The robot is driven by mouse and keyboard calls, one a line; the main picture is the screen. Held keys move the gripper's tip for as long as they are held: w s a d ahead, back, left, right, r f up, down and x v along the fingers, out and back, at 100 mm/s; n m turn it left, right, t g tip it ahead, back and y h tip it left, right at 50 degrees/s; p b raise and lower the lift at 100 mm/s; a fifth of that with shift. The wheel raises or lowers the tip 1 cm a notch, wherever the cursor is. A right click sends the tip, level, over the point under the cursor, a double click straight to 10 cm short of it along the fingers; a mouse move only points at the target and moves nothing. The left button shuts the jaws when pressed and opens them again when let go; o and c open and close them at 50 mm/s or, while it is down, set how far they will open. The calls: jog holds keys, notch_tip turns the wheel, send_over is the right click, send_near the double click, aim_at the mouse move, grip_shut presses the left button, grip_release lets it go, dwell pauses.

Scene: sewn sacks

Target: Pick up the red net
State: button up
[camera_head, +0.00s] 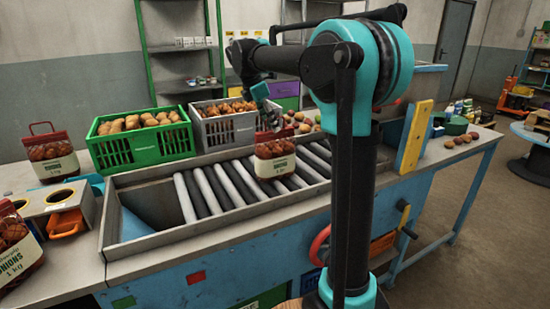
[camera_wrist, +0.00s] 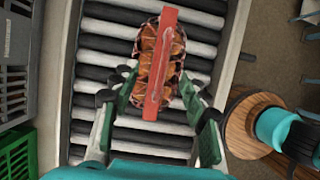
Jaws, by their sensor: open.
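A red net (camera_head: 275,160) of brown onions with a pale label stands on the conveyor rollers (camera_head: 215,189). In the wrist view the net (camera_wrist: 174,62) shows from above, with a red strip across its top. My gripper (camera_head: 268,112) is just above the net in the head view. In the wrist view my open gripper (camera_wrist: 161,84) has one finger on each side of the net's near part. I cannot tell whether the fingers touch it.
Two similar nets stand at the left, one (camera_head: 52,157) behind and one (camera_head: 14,250) in front. A green crate (camera_head: 113,153) and a grey crate (camera_head: 226,130) stand behind the conveyor. A yellow panel (camera_head: 414,138) rises at its right end.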

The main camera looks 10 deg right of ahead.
aim_at(275, 148)
jog(key=x, duration=0.3)
jog(key=shift+f, duration=0.2)
grip_shut()
dwell(0.3)
